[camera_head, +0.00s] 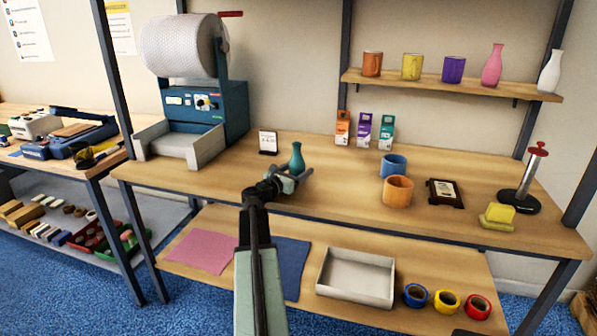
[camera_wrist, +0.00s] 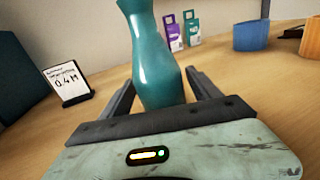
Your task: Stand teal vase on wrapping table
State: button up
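The teal vase (camera_head: 297,158) stands upright on the wooden wrapping table (camera_head: 330,193), near its middle left. In the wrist view the teal vase (camera_wrist: 158,65) rises between the two fingers, its base hidden behind the gripper body. My gripper (camera_head: 290,178) is low over the table at the vase. In the wrist view the fingers of my gripper (camera_wrist: 160,85) are apart, one on each side of the vase, with a small gap showing at each side.
A small sign (camera_head: 268,142) stands left of the vase, and a wrap-roll machine (camera_head: 205,100) stands behind it. Blue (camera_head: 394,165) and orange (camera_head: 397,191) cups, a plaque (camera_head: 444,193) and a spindle stand (camera_head: 519,200) are to the right. A shelf (camera_head: 450,86) holds cups and vases above.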

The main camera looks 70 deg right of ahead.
jog(key=shift+r, duration=0.2)
jog(key=v, duration=1.2)
jog(key=shift+f, duration=0.1)
jog(key=shift+w, duration=0.1)
